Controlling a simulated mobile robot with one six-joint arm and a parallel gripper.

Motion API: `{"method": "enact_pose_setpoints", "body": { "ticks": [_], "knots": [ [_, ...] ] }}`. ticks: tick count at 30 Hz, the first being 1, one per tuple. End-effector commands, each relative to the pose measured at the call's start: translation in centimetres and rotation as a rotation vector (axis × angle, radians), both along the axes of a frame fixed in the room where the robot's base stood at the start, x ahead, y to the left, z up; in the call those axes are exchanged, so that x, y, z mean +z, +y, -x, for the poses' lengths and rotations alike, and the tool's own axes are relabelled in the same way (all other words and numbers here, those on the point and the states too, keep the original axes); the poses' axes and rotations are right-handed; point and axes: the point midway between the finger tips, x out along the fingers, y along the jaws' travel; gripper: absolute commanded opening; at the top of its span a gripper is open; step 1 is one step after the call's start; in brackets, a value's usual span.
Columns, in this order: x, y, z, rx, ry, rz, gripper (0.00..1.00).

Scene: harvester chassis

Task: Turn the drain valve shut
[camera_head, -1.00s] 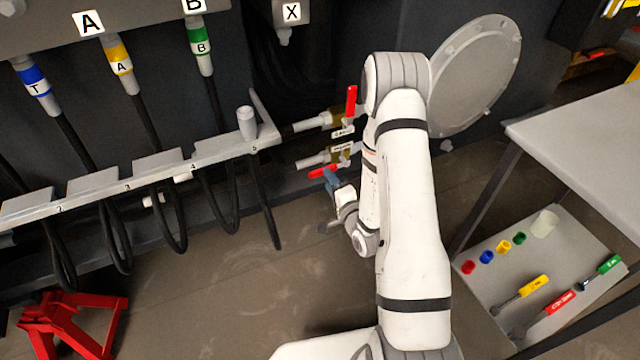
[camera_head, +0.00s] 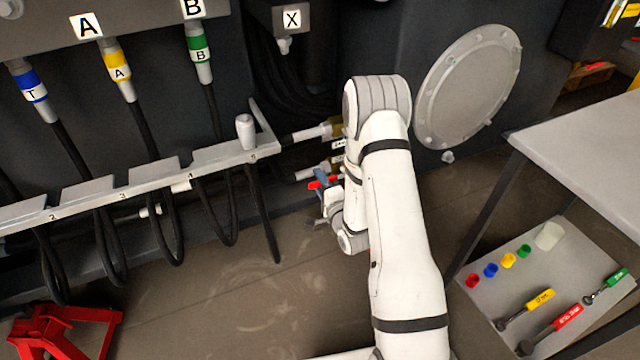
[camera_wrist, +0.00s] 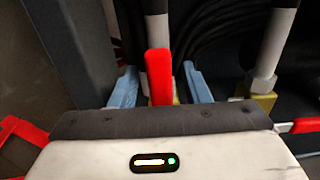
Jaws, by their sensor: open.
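Two brass valves on pipes sit low on the chassis wall, the upper valve (camera_head: 335,127) and the lower valve (camera_head: 338,162). Their labels are too small to read, so I cannot tell which is marked drain. The lower valve's red handle (camera_head: 316,184) is at my gripper (camera_head: 325,188); my arm hides the upper handle in the head view. In the wrist view, the red handle (camera_wrist: 158,72) stands between the two blue fingers of my open gripper (camera_wrist: 159,88), roughly in line with its pipe, with gaps on both sides. The other valve's red handle (camera_wrist: 306,125) points right.
A hose rack (camera_head: 130,183) with black hoses is left of the valves. A red stand (camera_head: 70,330) is on the floor at lower left. A round cover plate (camera_head: 468,82) is right of my arm. A table (camera_head: 590,130) with a lower shelf of tools stands at right.

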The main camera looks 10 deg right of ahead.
Motion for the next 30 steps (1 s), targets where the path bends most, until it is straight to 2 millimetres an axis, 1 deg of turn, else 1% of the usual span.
{"method": "enact_pose_setpoints", "body": {
  "ticks": [3, 18, 30],
  "knots": [
    [0.01, -0.01, 0.02, 0.0, 0.0, 0.0, 0.42],
    [-0.02, 0.0, 0.05, 0.0, 0.0, 0.0, 0.01],
    [-0.12, -0.27, -0.11, -0.004, 0.0, 0.005, 0.0]
  ]
}}
